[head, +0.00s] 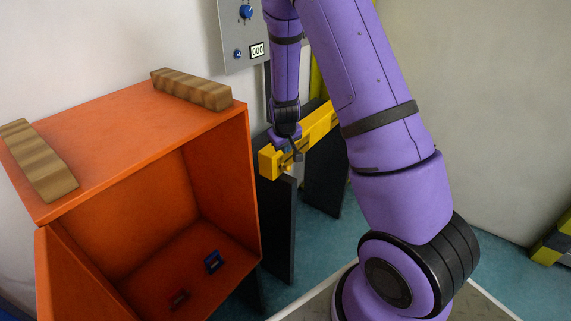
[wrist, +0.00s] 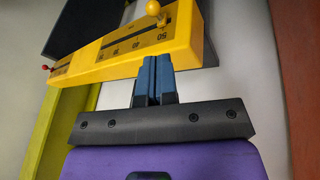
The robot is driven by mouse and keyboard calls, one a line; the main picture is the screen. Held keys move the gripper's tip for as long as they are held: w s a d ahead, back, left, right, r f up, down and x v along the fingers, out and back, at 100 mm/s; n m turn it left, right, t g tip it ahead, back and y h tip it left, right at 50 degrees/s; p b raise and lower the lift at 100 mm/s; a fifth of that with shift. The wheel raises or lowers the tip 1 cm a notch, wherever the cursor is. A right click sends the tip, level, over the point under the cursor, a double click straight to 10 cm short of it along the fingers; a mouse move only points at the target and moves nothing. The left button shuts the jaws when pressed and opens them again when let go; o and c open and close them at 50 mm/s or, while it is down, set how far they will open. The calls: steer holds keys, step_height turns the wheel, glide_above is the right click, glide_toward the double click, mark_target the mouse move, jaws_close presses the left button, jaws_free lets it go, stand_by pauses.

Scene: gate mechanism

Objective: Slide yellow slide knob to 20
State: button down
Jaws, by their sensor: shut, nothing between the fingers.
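The yellow slide knob (wrist: 153,8) is a round ball on a short stem in the wrist view. It stands at the slot of a yellow slide panel (wrist: 190,55), near the end marked 50. Smaller scale marks run along the panel to the left; 20 is hard to read. My gripper (wrist: 154,62) is shut and empty, with its blue fingertips at the panel's near edge, below the knob and apart from it. I cannot tell whether they touch the panel.
A red knob (wrist: 45,68) shows at the panel's left end. An open orange box (head: 110,140) with wooden blocks (head: 190,88) on top stands left of the panel. A grey control box (head: 238,25) with a blue dial and a 000 display hangs behind.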

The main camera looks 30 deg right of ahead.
steer(key=x, duration=1)
steer(key=shift+d+f, duration=0.2)
steer(key=shift+f, duration=0.15)
steer(key=shift+d, duration=0.1)
steer(key=w+d, duration=0.3)
steer(key=d, duration=0.5)
steer(key=w+d, duration=0.3)
steer(key=d, duration=0.6)
steer(key=shift+w+d, duration=0.2)
steer(key=shift+w, duration=0.05)
